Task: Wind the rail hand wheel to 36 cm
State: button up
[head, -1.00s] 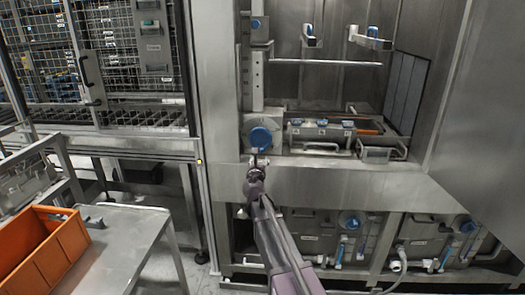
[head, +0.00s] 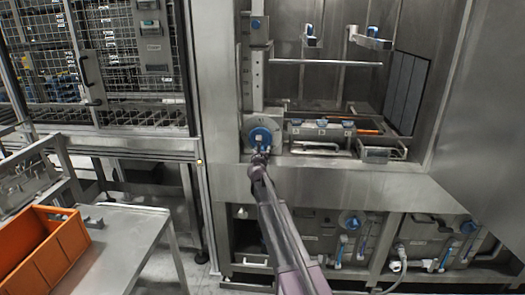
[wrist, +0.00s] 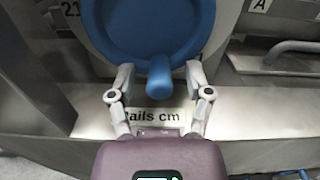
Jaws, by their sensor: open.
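The blue hand wheel (head: 261,136) is on a grey plate at the left end of the cabinet opening. In the wrist view the wheel (wrist: 150,25) fills the top, with its blue knob (wrist: 159,76) hanging at the bottom. My gripper (wrist: 160,82) is open, with one finger on each side of the knob; I cannot tell whether either touches it. In the head view my gripper (head: 259,156) is at the wheel's lower edge. A label reading "ails cm" (wrist: 155,115) is below the knob, its start hidden by a finger.
A vertical plate with holes (head: 257,80) rises above the wheel. A horizontal bar (head: 325,63) crosses the opening. Right of the wheel are a tray-like unit (head: 320,132) and a metal handle (wrist: 285,48). A table (head: 120,245) with an orange crate (head: 45,245) stands at lower left.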

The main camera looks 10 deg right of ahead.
aim_at(268, 137)
grip_shut()
jog(key=shift+d+n, duration=0.1)
jog(key=shift+n, duration=0.2)
jog(key=n, duration=0.2)
jog(key=d+n+p, duration=0.1)
jog(key=n, duration=0.1)
jog(key=shift+s+d+r, duration=0.1)
jog(key=shift+s+r, duration=0.05)
jog(key=shift+r, duration=0.25)
jog(key=n, duration=0.2)
jog(key=d+r+n+p, duration=0.1)
jog(key=n, duration=0.1)
jog(key=shift+s+r+n, duration=0.15)
jog(key=shift+n, duration=0.15)
jog(key=n, duration=0.1)
jog(key=r+n+p, duration=0.1)
jog(key=n, duration=0.3)
jog(key=shift+d+r+p, duration=0.15)
jog(key=shift+r+p, duration=0.2)
jog(key=shift+p, duration=0.05)
jog(key=shift+r+n+p, duration=0.35)
jog(key=shift+n, duration=0.9)
jog(key=shift+r+n+p, duration=0.3)
jog(key=shift+n, duration=0.95)
